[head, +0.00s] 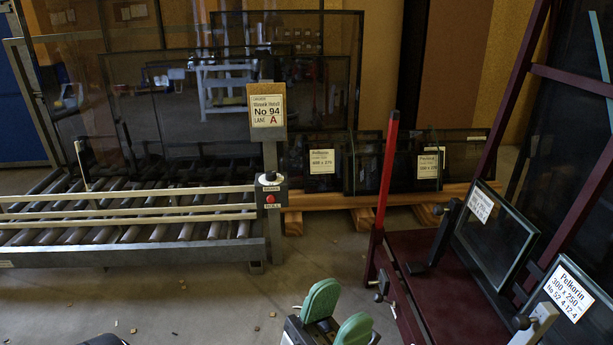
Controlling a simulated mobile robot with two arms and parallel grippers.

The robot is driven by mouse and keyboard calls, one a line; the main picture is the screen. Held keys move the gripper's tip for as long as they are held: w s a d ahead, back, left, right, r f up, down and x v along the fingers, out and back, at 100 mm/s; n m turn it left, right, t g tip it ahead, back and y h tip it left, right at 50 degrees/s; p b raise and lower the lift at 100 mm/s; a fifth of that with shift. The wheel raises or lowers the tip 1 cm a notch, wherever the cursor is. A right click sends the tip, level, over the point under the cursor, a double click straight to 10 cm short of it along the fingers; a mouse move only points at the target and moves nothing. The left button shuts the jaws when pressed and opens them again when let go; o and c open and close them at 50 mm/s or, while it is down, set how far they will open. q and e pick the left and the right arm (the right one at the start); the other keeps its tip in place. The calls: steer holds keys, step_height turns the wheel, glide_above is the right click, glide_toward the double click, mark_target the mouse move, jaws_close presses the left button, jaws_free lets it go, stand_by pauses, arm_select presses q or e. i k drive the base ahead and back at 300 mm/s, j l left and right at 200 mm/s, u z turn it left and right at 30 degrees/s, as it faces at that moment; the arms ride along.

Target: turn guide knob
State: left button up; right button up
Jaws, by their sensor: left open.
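My left gripper (338,315) is at the bottom centre, with two green fingertip pads spread apart and nothing between them. To its right stands a dark red tilting frame (440,295) with a red upright bar (387,170). A small dark knob (383,285) sits on the frame's near left edge, close to the right of the gripper and apart from it. Another dark knob (521,322) shows at the lower right beside a pale block (537,324). I cannot tell which one is the guide knob. My right gripper is not in view.
Glass panes with labels lean on the frame, one (497,232) nearest its middle. Labelled panes (428,166) stand on wooden beams behind. The floor (210,300) at centre-left is mostly clear.

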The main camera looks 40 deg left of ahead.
mark_target(271, 175)
steer(key=u, duration=2.2)
steer(key=z, duration=0.45)
steer(key=i+j+z, duration=0.85)
steer(key=j, duration=0.3)
steer(key=i+j, duration=0.25)
steer(key=j, duration=0.15)
steer(key=i+j, duration=0.25)
steer(key=j, duration=0.15)
steer(key=i+j, duration=0.3)
steer(key=j+z, duration=0.05)
steer(key=j, duration=0.05)
